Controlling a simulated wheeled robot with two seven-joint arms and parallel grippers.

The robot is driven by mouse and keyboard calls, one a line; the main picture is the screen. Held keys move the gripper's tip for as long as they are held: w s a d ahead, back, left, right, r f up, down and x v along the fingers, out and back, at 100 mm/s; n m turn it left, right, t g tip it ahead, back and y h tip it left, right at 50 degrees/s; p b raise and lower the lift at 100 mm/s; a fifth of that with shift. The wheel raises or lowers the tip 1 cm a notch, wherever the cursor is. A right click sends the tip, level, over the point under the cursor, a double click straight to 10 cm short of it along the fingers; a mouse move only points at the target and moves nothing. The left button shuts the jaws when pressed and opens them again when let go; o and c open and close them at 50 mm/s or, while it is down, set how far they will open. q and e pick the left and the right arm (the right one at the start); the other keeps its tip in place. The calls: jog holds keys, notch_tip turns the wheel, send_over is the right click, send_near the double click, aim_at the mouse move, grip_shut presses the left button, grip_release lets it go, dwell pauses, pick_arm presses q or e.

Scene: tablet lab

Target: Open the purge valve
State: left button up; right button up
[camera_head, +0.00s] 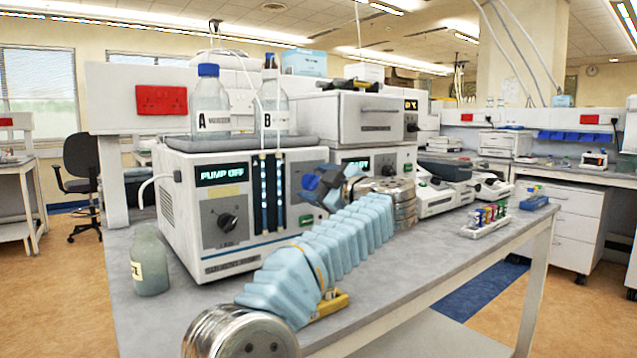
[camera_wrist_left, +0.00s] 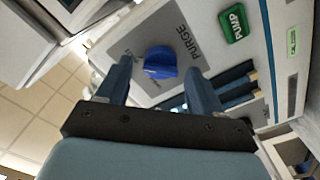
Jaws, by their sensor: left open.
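The purge valve is a blue knob (camera_wrist_left: 160,62) on a grey panel marked PURGE, in the left wrist view. My left gripper (camera_wrist_left: 160,76) is open and empty, with one dark blue finger on each side of the knob. I cannot tell whether the fingers touch it. In the head view my left gripper (camera_head: 318,186) is at the right part of the pump's front. The pump unit (camera_head: 190,215) shows PUMP OFF. My right gripper is not in view.
A green PUMP button (camera_wrist_left: 234,22) is close to the knob. Bottle A (camera_head: 209,105) and bottle B (camera_head: 271,100) stand on the pump's top tray. A black knob (camera_head: 227,222) is on the pump's left front. A greenish bottle (camera_head: 149,262) and a vial rack (camera_head: 487,220) stand on the bench.

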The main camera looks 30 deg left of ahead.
pick_arm(q)
jog(key=shift+c, duration=0.3)
jog(key=c, duration=1)
jog(key=n, duration=0.3)
jog(key=shift+f+n, duration=0.2)
jog(key=shift+n, duration=0.2)
jog(key=n+b, duration=0.1)
jog(key=n, duration=0.3)
jog(key=shift+f+n+b, duration=0.1)
jog(key=shift+n+b, duration=0.2)
jog(key=shift+b, duration=0.05)
jog(key=n+b, duration=0.1)
jog(key=n, duration=0.4)
jog(key=shift+f+b, duration=0.15)
jog(key=shift+b, duration=0.2)
jog(key=shift+n+b, duration=0.55)
jog(key=shift+n, duration=1.55)
